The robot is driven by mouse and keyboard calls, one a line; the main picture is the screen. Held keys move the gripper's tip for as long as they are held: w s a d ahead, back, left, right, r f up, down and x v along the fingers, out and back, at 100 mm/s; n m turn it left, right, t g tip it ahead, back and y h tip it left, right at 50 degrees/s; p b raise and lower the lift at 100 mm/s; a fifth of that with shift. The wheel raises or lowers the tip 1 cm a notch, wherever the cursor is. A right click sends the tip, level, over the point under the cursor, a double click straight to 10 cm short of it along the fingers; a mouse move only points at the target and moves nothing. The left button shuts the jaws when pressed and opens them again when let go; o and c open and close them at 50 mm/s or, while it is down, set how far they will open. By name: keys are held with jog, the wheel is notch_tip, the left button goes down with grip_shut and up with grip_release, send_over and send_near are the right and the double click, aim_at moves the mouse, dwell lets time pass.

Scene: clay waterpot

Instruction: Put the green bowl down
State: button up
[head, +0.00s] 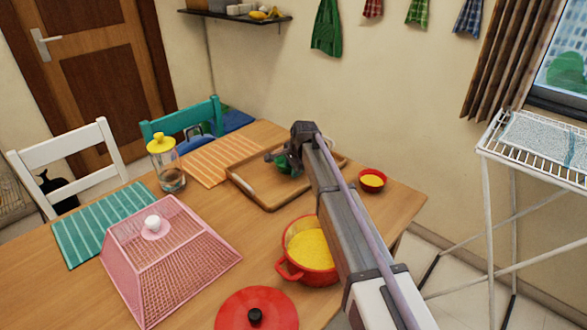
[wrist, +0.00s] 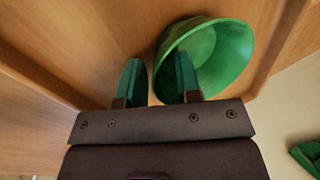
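The green bowl (wrist: 228,50) is in the wrist view, its opening partly facing the camera. My gripper (wrist: 159,60) straddles the bowl's near left wall: one finger is outside the bowl and the other is over its inside. The fingers are spread, with gaps visible beside the wall, so the gripper looks open. In the head view the bowl (head: 284,168) shows only as a bit of green under my gripper (head: 281,159), over the wooden tray (head: 270,206). My arm and gripper hide most of it. The bowl appears to rest on the tray; its underside is hidden.
A small red bowl (head: 372,180) stands right of the tray. A red pot (head: 287,269) with yellow contents is under my forearm, beside a red lid (head: 257,309). A pink mesh cover (head: 177,272) and a yellow-topped jar (head: 172,178) stand to the left.

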jog(key=shift+r+p, duration=0.55)
jog(key=p+v, duration=1)
jog(key=v, duration=0.1)
jog(key=shift+p, duration=0.3)
jog(key=s+d+n+g+p, duration=0.1)
jog(key=s+d+n, duration=0.2)
jog(key=s+d, duration=0.4)
jog(key=s+d+r+n+g+h+p, duration=0.1)
jog(key=s+d+n, duration=0.2)
jog(key=s+d, duration=0.4)
jog(key=s+d+r+n+g+h+p, duration=0.1)
jog(key=s+d+n, duration=0.3)
jog(key=s, duration=1.5)
jog(key=shift+s+d+r, duration=0.2)
jog(key=shift+d, duration=1.25)
